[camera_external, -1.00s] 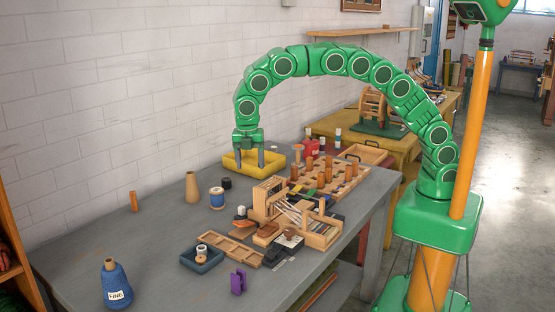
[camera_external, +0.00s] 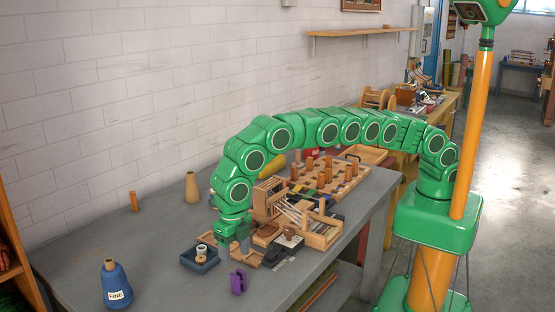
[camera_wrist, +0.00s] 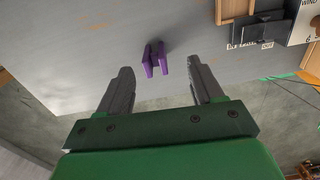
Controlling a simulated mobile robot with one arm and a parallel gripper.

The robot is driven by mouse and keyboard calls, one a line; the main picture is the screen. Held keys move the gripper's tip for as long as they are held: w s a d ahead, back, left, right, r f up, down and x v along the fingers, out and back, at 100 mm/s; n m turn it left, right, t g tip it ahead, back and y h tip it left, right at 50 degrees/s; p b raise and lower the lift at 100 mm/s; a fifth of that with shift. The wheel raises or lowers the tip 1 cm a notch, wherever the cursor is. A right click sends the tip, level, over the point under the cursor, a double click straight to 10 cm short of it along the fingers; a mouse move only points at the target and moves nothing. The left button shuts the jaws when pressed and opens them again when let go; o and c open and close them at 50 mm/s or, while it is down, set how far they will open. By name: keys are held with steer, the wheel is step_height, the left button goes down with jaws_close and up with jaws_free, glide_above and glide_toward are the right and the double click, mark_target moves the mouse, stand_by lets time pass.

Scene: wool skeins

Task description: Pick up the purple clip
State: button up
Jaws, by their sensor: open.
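The purple clip (camera_external: 238,282) stands on the grey table (camera_external: 175,285) near its front edge, apart from other objects. In the wrist view the purple clip (camera_wrist: 155,59) appears ahead of my fingers, roughly between their lines, with bare table around it. My gripper (camera_wrist: 155,78) is open and empty, its two dark fingers spread apart. In the external view my gripper (camera_external: 232,246) is above the table, behind the clip and a little left of it; its fingers are hard to make out there.
A blue-grey tray (camera_external: 199,265) with small spools lies left of the clip. A wooden loom (camera_external: 322,232) stands behind and right. A blue yarn cone (camera_external: 116,285) is at the front left. The table around the clip is clear.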

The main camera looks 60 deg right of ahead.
mark_target(239, 280)
steer(key=shift+s+a+f, duration=0.45)
steer(key=shift+s+a, duration=0.05)
steer(key=shift+s, duration=0.1)
steer(key=shift+s+f, duration=0.15)
steer(key=shift+f, duration=1.3)
steer(key=shift+s+f, duration=0.15)
steer(key=shift+f, duration=2.2)
steer(key=shift+w, duration=0.1)
steer(key=shift+c, duration=0.3)
steer(key=c, duration=1)
